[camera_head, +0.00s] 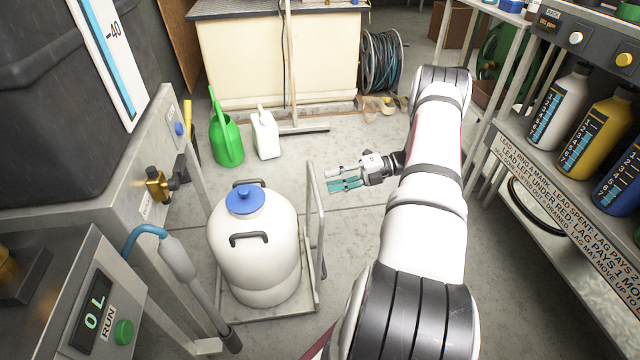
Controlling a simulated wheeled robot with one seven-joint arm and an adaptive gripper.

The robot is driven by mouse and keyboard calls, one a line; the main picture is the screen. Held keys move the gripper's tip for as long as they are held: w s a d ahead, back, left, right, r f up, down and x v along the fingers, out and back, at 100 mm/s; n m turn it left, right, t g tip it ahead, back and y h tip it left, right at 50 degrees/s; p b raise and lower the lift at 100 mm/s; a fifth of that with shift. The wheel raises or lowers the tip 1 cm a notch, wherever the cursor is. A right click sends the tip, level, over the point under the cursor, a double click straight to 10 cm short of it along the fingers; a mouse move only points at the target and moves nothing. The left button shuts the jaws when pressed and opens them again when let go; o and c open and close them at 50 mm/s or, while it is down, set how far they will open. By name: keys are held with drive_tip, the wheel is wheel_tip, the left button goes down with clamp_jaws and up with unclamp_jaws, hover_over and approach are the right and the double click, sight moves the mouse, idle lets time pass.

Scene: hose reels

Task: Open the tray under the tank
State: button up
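A white tank (254,250) with a blue cap and dark handles stands upright at centre left. Under it is a low grey platform (306,290) with an upright rail on its right side. A large dark tank (60,130) stands on a grey metal frame at upper left. I cannot tell which tank the task means, and no tray front or pull handle is clearly visible under either. My gripper (332,180) is right of the white tank and the rail, apart from both. Its fingers point left and look parted, with nothing between them.
A control box with a green button (123,332) and a brass valve (158,184) are at left. A green watering can (226,138), a white jug (265,134) and a hose reel (381,62) are behind. A bottle shelf (565,185) bounds the right. Floor around my gripper is clear.

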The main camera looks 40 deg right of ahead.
drive_tip(key=v, duration=0.5)
drive_tip(key=shift+s+d, duration=0.2)
drive_tip(key=shift+d, duration=0.05)
drive_tip(key=shift+r, duration=0.15)
